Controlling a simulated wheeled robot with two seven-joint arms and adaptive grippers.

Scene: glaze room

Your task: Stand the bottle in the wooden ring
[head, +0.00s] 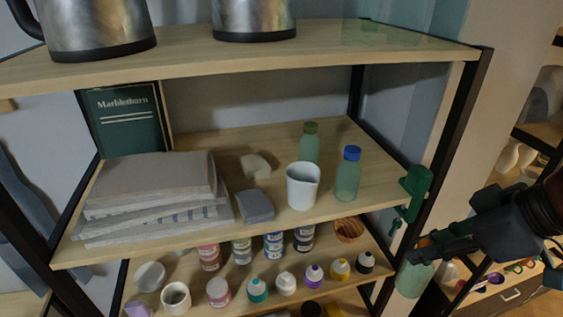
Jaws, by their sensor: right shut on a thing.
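My right gripper (424,251) comes in from the right, in front of the shelf's right post. It is shut on a pale green translucent bottle (413,281), which hangs below the fingers. The fingers hide the bottle's top. Two similar green bottles stand upright on the middle shelf, one with an olive cap (309,145) and one with a blue cap (348,175). A round striped wooden piece (349,229), which may be the wooden ring, sits at the right of the lower shelf, left of my gripper. The middle shelf's edge partly hides it. My left gripper is out of view.
A green clamp (416,186) sits on the right post, close to my gripper. A white beaker (303,187) and a grey block (255,206) stand on the middle shelf (200,240). Several paint bottles and jars crowd the lower shelf. Another unit with a drawer (497,303) stands at right.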

